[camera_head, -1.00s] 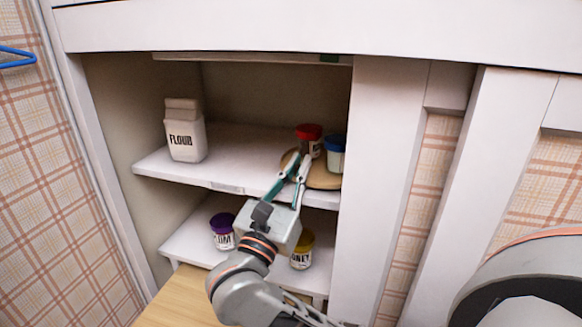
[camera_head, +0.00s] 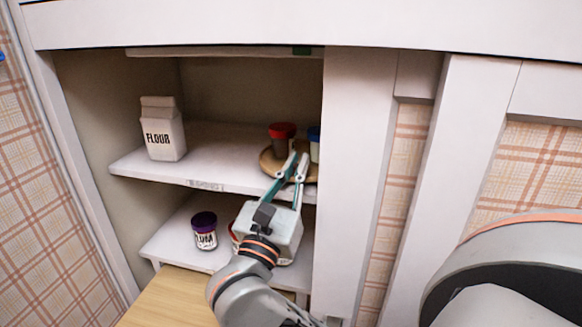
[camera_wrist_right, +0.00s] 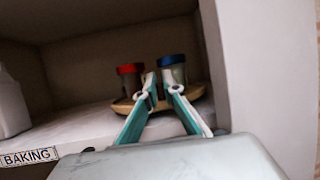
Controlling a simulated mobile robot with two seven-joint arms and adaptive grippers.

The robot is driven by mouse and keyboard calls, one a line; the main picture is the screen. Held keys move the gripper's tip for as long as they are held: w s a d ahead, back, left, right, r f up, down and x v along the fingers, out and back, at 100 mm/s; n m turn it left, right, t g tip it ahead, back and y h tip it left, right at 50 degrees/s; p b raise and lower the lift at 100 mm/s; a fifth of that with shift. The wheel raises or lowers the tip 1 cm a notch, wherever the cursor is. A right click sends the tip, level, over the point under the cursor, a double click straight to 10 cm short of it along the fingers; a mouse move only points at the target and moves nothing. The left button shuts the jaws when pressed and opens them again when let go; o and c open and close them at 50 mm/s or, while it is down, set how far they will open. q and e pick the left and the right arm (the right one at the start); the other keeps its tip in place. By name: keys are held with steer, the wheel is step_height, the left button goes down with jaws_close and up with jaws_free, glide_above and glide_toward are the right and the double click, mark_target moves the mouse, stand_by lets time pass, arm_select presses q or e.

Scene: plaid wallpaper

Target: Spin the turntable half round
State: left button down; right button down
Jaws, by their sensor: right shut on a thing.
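The turntable (camera_head: 267,163) is a round wooden disc at the right end of the upper cupboard shelf. It also shows in the right wrist view (camera_wrist_right: 122,107). A red-lidded jar (camera_head: 281,138) and a blue-lidded jar (camera_head: 314,148), partly cut off by the cupboard's side, stand on it. My left gripper is not in view.
A flour bag (camera_head: 163,130) stands at the left of the upper shelf (camera_head: 205,150). A purple-lidded jar (camera_head: 205,232) stands on the lower shelf; another jar there is mostly behind my right gripper. The cupboard's white side post (camera_head: 350,170) is close on the right.

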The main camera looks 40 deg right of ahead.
steer(key=shift+s+d, duration=0.7)
steer(key=shift+d, duration=0.05)
stand_by(0.4)
steer(key=c, duration=2.1)
jaws_free()
steer(key=shift+c, duration=0.2)
steer(key=v, duration=1.2)
steer(key=shift+r, duration=0.1)
